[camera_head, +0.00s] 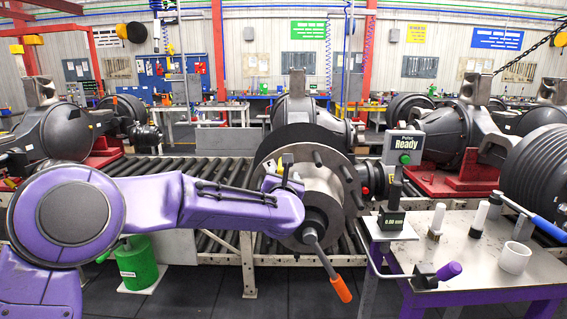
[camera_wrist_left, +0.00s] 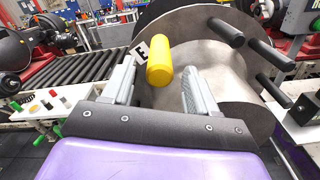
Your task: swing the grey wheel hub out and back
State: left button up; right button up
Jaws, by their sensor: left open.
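The grey wheel hub (camera_head: 322,188) is a round metal disc with dark studs, upright in front of the roller line in the head view. It fills the upper right of the left wrist view (camera_wrist_left: 212,55). A yellow peg (camera_wrist_left: 159,62) stands out from it beside a white label with an E. My left gripper (camera_wrist_left: 158,72) is open, with one finger on each side of the yellow peg. I cannot tell whether either finger touches it. In the head view my left gripper (camera_head: 282,176) is at the hub's left side, partly hidden by its own wrist. My right gripper does not show.
A lever with an orange grip (camera_head: 341,289) hangs below the hub's centre. A purple-framed bench (camera_head: 470,270) on the right holds a gauge, a white cup (camera_head: 515,257) and small tools. A green canister (camera_head: 137,266) stands lower left. Axle housings stand along the roller conveyor (camera_head: 180,168).

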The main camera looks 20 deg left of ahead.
pick_arm(q)
jog(key=p+x, duration=0.2)
jog(key=x, duration=0.3)
jog(key=shift+w+r, duration=0.1)
jog(key=shift+w, duration=0.15)
jog(key=shift+w+a, duration=0.2)
jog(key=shift+w, duration=0.35)
jog(key=shift+c, duration=0.3)
grip_shut()
